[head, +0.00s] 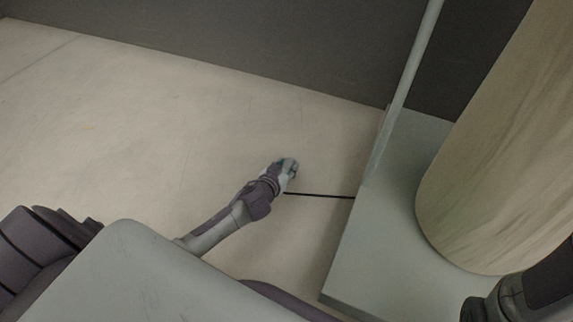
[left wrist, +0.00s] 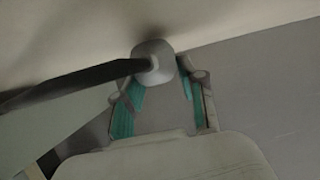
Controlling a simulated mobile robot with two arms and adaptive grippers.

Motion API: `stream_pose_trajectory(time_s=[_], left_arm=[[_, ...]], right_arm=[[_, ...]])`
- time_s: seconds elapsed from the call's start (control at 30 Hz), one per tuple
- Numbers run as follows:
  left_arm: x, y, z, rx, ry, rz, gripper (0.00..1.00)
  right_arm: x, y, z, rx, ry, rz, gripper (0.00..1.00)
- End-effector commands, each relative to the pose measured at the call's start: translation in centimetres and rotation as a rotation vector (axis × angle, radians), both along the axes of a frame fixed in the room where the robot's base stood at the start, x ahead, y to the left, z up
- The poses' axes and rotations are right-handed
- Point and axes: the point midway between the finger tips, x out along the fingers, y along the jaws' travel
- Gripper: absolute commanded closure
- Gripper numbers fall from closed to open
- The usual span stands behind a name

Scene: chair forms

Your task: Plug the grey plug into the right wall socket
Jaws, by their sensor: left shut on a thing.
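My left gripper (head: 289,166) is low over the pale floor, left of a pale slab. In the left wrist view it is shut on the grey plug (left wrist: 153,63), which sits between the teal-padded fingers (left wrist: 166,78). The plug is rounded, and a dark cable (left wrist: 75,80) leaves it toward the left. In the head view the cable (head: 320,195) runs from the gripper right to the edge of the slab. The right wall socket is not seen in either view. Only part of my right arm shows, at the lower right; its fingers are out of view.
The pale slab (head: 375,245) stands right of the gripper, with a slanted pale pole (head: 405,90) and a big beige cylinder (head: 500,150) over it. A dark grey wall (head: 250,40) runs along the back. The floor (head: 130,130) left of the gripper is clear.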

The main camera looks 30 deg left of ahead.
Motion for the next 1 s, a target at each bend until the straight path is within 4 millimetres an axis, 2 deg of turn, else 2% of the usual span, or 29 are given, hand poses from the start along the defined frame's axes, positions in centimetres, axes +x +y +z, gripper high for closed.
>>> stream_pose_trajectory(time_s=[0.23,0.27,0.43,0.77,0.87,1.0], left_arm=[[0.0,0.0,-0.1,0.0,0.0,-0.001,1.0],[0.0,0.0,-0.1,0.0,0.0,-0.001,0.58],[0.0,0.0,-0.1,0.0,0.0,0.0,0.3],[-0.2,0.0,-0.1,0.0,0.001,0.0,0.3],[-1.0,-0.1,0.2,0.0,0.001,0.0,0.3],[-3.4,-0.2,1.1,-0.002,0.002,-0.001,0.3]], right_arm=[[0.0,0.0,0.0,0.0,-0.001,0.0,1.0],[0.0,0.0,0.0,0.0,-0.001,0.0,1.0],[0.0,0.0,0.0,0.0,-0.001,0.0,1.0],[0.1,0.0,0.0,0.002,0.002,-0.001,1.0],[0.1,0.0,0.0,0.002,0.001,0.0,1.0],[0.1,0.0,0.0,0.001,0.0,-0.001,1.0]])
